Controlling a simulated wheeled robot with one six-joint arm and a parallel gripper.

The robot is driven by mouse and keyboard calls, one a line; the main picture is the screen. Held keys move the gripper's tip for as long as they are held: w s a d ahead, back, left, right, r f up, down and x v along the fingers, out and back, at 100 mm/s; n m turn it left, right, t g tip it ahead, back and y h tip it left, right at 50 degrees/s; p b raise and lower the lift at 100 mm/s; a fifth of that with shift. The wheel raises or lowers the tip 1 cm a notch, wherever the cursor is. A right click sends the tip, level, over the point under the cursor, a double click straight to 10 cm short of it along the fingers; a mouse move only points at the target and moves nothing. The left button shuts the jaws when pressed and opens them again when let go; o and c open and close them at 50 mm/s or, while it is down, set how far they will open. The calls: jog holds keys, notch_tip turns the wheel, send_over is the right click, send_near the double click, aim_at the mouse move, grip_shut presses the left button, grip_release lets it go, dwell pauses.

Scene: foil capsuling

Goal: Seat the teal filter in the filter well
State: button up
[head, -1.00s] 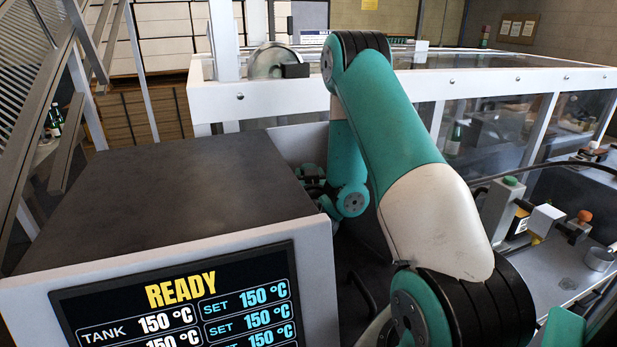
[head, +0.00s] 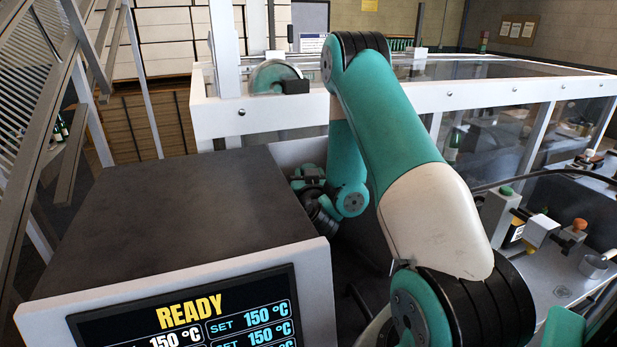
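I cannot make out the teal filter or the filter well in the head view. My teal and white arm reaches over and down behind the right side of a grey cabinet (head: 170,205). Its wrist links show beside the cabinet's right edge. My gripper's fingers are hidden there, so I cannot see whether they hold anything.
The cabinet's screen (head: 190,312) reads READY and 150 °C. A white-framed, clear-walled enclosure (head: 520,88) stands behind my arm. A bench (head: 560,275) with small fixtures is at right. Grey slanted rails (head: 60,130) stand at left.

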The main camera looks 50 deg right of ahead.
jog(key=shift+r+p, duration=0.35)
jog(key=shift+r, duration=0.15)
jog(key=shift+p, duration=0.4)
dwell(1.3)
jog(key=shift+f+b, duration=2.75)
jog(key=shift+f, duration=0.75)
jog(key=o, duration=1)
jog(key=shift+o, duration=0.2)
